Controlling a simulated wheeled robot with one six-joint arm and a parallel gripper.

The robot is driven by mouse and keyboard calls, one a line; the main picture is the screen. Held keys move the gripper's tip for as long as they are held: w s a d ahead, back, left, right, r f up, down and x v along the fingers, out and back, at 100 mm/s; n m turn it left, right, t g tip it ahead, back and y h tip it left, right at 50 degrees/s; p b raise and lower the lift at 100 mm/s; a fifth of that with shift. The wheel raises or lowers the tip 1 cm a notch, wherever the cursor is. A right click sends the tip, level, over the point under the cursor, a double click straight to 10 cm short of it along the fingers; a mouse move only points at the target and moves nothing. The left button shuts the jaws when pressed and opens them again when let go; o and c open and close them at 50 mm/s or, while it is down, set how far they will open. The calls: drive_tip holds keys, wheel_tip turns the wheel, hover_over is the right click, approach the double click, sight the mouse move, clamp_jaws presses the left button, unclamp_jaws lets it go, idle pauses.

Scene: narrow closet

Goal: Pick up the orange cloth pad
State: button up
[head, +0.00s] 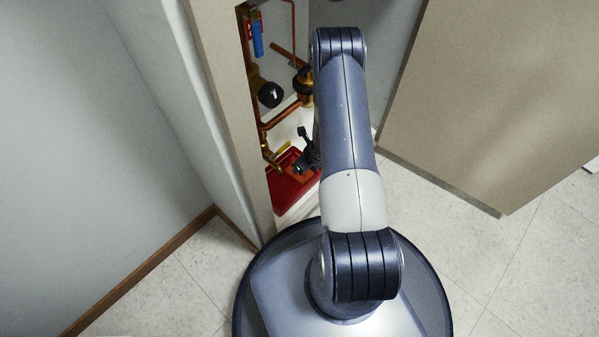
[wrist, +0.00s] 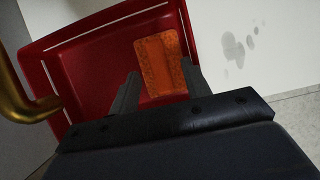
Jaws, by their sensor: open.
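The orange cloth pad (wrist: 158,58) lies in a red tray (wrist: 88,66), near the tray's right side in the wrist view. My gripper (wrist: 160,68) is open, with one dark finger to the left of the pad and the other by its right edge. The near end of the pad reaches down between the fingers. I cannot tell how far above the tray the fingertips are. In the head view my gripper (head: 307,163) shows partly behind my arm, over the red tray (head: 285,196) inside the narrow closet opening.
A brass pipe (wrist: 22,104) curves in at the left of the tray in the wrist view. In the head view, copper pipes (head: 281,117), a black round knob (head: 271,95) and a blue part (head: 257,40) crowd the closet. An open door panel (head: 490,100) stands at the right.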

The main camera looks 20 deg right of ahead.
drive_tip(key=shift+x, duration=0.8)
drive_tip(key=shift+c, duration=0.3)
clamp_jaws()
drive_tip(key=shift+r, duration=0.1)
wheel_tip(320, 180, up, 8)
drive_tip(key=p, duration=0.4)
drive_tip(key=shift+w, duration=0.1)
drive_tip(key=s+b, duration=0.1)
drive_tip(key=s+d+f, duration=0.1)
drive_tip(key=shift+s+f+b, duration=0.15)
drive_tip(key=shift+s+b, duration=0.15)
drive_tip(key=shift+b, duration=0.1)
drive_tip(key=s+d, duration=0.3)
drive_tip(key=s, duration=0.4)
drive_tip(key=s+d, duration=0.2)
drive_tip(key=s, duration=0.5)
drive_tip(key=shift+d+b, duration=0.35)
drive_tip(key=shift+s, duration=0.1)
